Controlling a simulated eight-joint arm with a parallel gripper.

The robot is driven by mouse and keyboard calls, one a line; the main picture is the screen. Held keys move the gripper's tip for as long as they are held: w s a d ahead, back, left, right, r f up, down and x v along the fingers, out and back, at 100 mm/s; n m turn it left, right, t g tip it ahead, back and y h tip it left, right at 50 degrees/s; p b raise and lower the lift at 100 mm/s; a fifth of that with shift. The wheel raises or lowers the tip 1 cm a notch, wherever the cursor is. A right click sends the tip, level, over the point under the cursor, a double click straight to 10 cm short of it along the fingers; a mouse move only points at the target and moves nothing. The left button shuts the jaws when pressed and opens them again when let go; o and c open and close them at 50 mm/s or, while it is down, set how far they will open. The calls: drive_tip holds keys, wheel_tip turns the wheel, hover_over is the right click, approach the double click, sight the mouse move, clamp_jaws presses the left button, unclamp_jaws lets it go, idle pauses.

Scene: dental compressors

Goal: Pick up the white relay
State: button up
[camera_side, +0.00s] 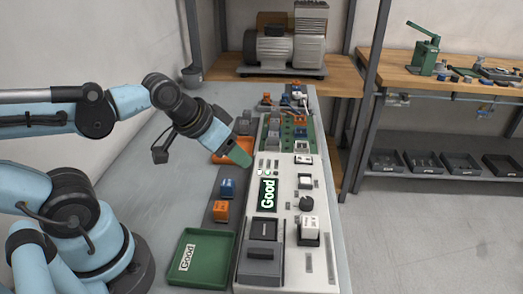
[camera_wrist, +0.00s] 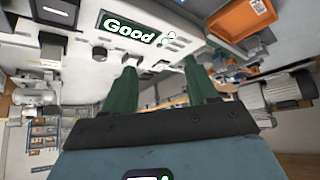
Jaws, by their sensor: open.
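A white relay-like block (camera_side: 310,226) sits upright in a dark socket at the right front of the white test panel (camera_side: 268,212). A smaller whitish block (camera_side: 301,147) stands at the near end of the green board; I cannot tell whether it is also a relay. My gripper (camera_side: 239,156), with green fingers, is above the panel's left edge, behind the lit "Good" display (camera_side: 267,194) and well apart from the white block. In the wrist view my gripper (camera_wrist: 163,82) has its fingers apart with nothing between them. I cannot make out the white block clearly there.
A blue block (camera_side: 228,187) and an orange block (camera_side: 221,210) stand on a dark strip left of the panel. A green tray (camera_side: 205,270) labelled "Good" lies in front; an orange tray (camera_side: 222,157) is behind my gripper. Several blocks crowd the green board (camera_side: 287,133).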

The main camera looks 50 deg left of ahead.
wheel_tip(320, 180, up, 5)
drive_tip(key=n+g, duration=0.7)
drive_tip(key=n, duration=0.2)
hover_over(310, 222)
drive_tip(key=f, duration=0.7)
drive_tip(key=shift+s+d, duration=0.15)
drive_tip(key=shift+d, duration=0.25)
drive_tip(key=shift+w+a+f, duration=0.1)
drive_tip(key=shift+a+f, duration=0.1)
drive_tip(key=shift+f, duration=1.1)
drive_tip(key=shift+w+a+f, duration=0.1)
drive_tip(key=shift+a+f, duration=0.1)
drive_tip(key=shift+f, duration=1.1)
drive_tip(key=shift+c, duration=0.3)
clamp_jaws()
